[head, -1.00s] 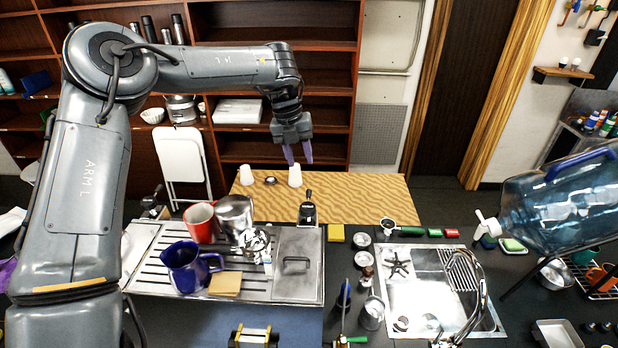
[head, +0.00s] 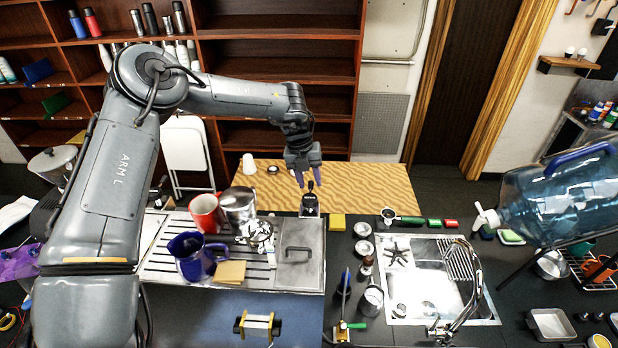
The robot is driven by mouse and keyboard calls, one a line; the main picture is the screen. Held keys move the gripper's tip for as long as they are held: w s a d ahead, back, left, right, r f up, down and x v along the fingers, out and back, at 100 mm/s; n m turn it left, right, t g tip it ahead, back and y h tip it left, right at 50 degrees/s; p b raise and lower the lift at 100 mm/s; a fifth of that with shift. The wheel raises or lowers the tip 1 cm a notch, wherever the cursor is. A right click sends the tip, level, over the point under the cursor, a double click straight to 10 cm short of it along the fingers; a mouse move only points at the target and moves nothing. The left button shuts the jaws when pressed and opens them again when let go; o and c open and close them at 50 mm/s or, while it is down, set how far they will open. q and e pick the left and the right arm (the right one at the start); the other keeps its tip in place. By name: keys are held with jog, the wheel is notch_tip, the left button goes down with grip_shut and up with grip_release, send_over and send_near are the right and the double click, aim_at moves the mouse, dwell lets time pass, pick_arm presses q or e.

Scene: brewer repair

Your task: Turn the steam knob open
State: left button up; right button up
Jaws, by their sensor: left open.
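My left gripper (head: 307,178) is open and points down, its purple fingertips just above and behind a small black upright piece (head: 310,207) with a thin stem. That piece stands at the back right edge of the steel machine top (head: 300,272). It may be the steam knob, but I cannot tell for sure. In this view the fingertips overlap the top of its stem; I cannot tell whether they touch it. My right gripper is not in view.
A red mug (head: 205,212), a steel pitcher (head: 238,205), a blue pitcher (head: 190,258) and a chrome piece stand on the slatted top left of the gripper. A wooden board (head: 375,185) lies behind. A sink (head: 435,285) and a large water bottle (head: 560,200) are at right.

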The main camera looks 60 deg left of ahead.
pick_arm(q)
jog(key=shift+c, duration=0.2)
grip_shut()
jog(key=shift+s, duration=0.1)
